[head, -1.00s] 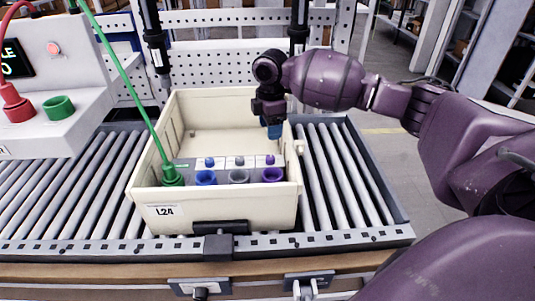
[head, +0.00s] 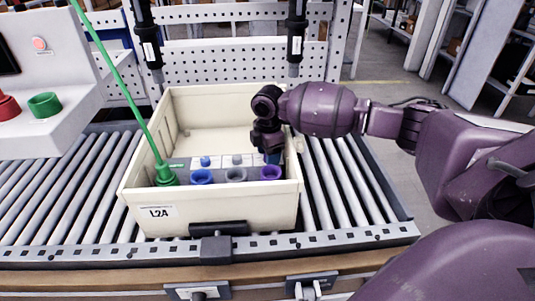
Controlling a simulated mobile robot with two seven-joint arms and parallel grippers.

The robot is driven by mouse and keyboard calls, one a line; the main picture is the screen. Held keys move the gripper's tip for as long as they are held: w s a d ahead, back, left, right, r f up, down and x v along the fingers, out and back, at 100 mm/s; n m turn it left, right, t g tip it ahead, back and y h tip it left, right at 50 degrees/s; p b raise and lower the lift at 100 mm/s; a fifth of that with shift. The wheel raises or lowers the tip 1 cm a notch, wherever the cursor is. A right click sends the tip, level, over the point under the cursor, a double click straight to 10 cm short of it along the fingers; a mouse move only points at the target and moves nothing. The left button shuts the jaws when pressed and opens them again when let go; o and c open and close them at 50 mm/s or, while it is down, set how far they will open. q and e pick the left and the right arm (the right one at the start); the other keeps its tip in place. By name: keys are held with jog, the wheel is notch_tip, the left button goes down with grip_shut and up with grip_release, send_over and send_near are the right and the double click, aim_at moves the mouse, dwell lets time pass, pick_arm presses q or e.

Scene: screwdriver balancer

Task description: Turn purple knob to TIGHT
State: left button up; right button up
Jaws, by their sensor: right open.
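The cream bin (head: 276,205) labelled L2A stands on the roller conveyor. Inside it is a grey panel with a row of sockets in green (head: 166,176), blue (head: 201,177), grey (head: 236,175) and purple (head: 271,173). Small blue (head: 205,161) and grey (head: 237,159) knobs sit behind their sockets. The purple knob is hidden behind my right gripper (head: 271,157). That gripper points down into the bin, low behind the purple socket, with its fingers open. Contact with the knob cannot be made out. My left gripper is out of view.
A green cable (head: 115,70) runs from the green socket up to the upper left. Two black hanging tools (head: 148,42) (head: 296,35) are behind the bin. A white console (head: 60,85) with red and green cups stands at left. Conveyor rollers (head: 345,185) at right are clear.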

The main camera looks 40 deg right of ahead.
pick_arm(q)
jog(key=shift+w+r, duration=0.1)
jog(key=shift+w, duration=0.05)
pick_arm(e)
jog(key=c, duration=0.9)
jog(key=m+p, duration=0.2)
jog(key=p, duration=0.1)
jog(key=shift+r, duration=0.4)
jog(key=shift+c, duration=0.2)
jog(key=shift+f+m+p, duration=0.1)
jog(key=shift+m+p, duration=0.65)
jog(key=shift+m, duration=0.05)
jog(key=shift+f+m+p, duration=0.3)
jog(key=shift+m+p, duration=0.05)
jog(key=shift+m, duration=0.15)
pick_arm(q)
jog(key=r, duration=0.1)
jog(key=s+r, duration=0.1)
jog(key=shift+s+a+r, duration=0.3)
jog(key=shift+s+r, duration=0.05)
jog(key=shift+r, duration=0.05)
